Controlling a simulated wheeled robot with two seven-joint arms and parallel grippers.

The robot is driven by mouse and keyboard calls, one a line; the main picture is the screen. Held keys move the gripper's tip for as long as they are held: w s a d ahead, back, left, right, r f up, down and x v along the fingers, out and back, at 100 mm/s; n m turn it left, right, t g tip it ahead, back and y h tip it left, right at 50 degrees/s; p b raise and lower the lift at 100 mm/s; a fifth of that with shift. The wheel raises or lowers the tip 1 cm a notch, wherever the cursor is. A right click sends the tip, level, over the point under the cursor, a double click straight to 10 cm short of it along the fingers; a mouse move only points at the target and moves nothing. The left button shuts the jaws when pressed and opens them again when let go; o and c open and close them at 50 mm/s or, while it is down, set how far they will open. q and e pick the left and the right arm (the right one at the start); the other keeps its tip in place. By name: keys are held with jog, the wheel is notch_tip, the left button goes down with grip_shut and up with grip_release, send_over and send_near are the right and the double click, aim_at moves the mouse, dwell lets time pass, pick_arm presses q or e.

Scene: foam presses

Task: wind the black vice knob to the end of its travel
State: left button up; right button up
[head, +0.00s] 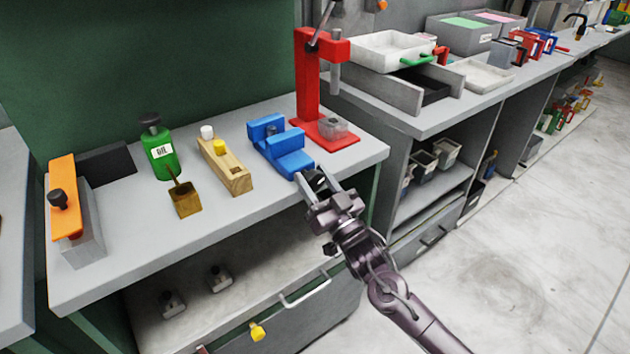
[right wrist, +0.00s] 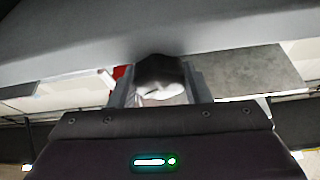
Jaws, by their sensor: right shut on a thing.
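The blue vice (head: 279,147) stands on the grey bench near its right front edge. Its black knob (head: 316,180) is at the vice's front end, facing the bench edge. My right gripper (head: 318,184) reaches in from the lower right, with its fingers at the knob. In the right wrist view the dark, rounded knob (right wrist: 160,75) sits between the two fingers (right wrist: 160,90), and they are shut on it. The fingers hide part of the knob, and any mark of its turn is too small to read. My left gripper is out of view.
A red press (head: 309,85) with a clear block on its base stands just behind the vice. A wooden block (head: 224,165) with white and yellow knobs, a green oil bottle (head: 159,150) and an orange-topped fixture (head: 63,190) stand further left. Open floor lies right.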

jog(key=n+g+y, duration=0.1)
jog(key=n, duration=0.2)
jog(key=n+g+y, duration=0.1)
jog(key=n, duration=0.2)
jog(key=shift+b, duration=0.35)
jog(key=shift+n+g+y, duration=0.5)
jog(key=shift+n, duration=0.6)
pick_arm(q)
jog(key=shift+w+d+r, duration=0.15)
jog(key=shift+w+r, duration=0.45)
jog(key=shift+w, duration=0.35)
pick_arm(e)
jog(key=shift+a, duration=0.1)
jog(key=o, duration=1)
jog(key=shift+s, duration=0.1)
jog(key=shift+f, duration=0.1)
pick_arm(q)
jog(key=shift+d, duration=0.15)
